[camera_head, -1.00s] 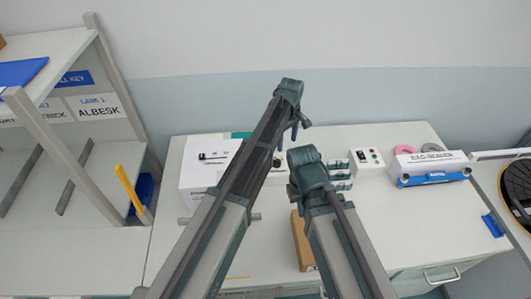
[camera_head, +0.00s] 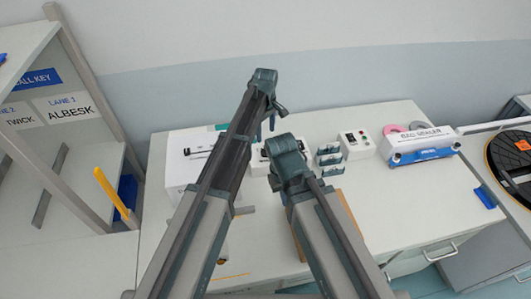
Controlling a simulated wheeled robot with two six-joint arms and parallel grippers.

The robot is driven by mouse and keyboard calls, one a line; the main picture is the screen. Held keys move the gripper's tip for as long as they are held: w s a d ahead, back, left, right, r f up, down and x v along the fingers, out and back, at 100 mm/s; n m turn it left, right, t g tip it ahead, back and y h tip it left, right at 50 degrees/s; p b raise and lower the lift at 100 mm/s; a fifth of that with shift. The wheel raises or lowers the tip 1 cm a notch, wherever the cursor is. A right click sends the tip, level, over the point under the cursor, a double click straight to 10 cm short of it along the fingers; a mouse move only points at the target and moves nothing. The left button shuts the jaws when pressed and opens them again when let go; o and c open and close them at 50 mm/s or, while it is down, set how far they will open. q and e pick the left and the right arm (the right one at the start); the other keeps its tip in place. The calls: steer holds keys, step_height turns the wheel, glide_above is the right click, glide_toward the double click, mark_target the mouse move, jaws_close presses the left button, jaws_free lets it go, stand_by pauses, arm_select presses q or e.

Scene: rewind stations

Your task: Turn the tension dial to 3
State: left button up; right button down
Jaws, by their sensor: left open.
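I cannot make out a tension dial; my arms cover the middle of the bench. A white machine (camera_head: 178,172) with a dark bar on it stands at the bench's left, partly behind my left arm. A small white control box (camera_head: 357,145) with a black part and red and green buttons stands further right. My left gripper (camera_head: 265,128) is open and empty, high over the back of the bench, its fingers pointing down. My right gripper (camera_head: 276,184) is nearer, right of my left arm; its fingers are not clearly seen.
A bag sealer (camera_head: 420,146) and pink and grey rolls stand at the back right. Small grey-blue holders (camera_head: 330,158) are beside the control box. A brown board (camera_head: 345,212) lies behind my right arm. Shelves (camera_head: 55,150) stand left. The bench's right front is clear.

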arm_select(q)
step_height(320, 180, down, 10)
steer(key=b, duration=0.8)
steer(key=shift+b, duration=0.4)
steer(key=shift+r, duration=0.1)
jaws_close()
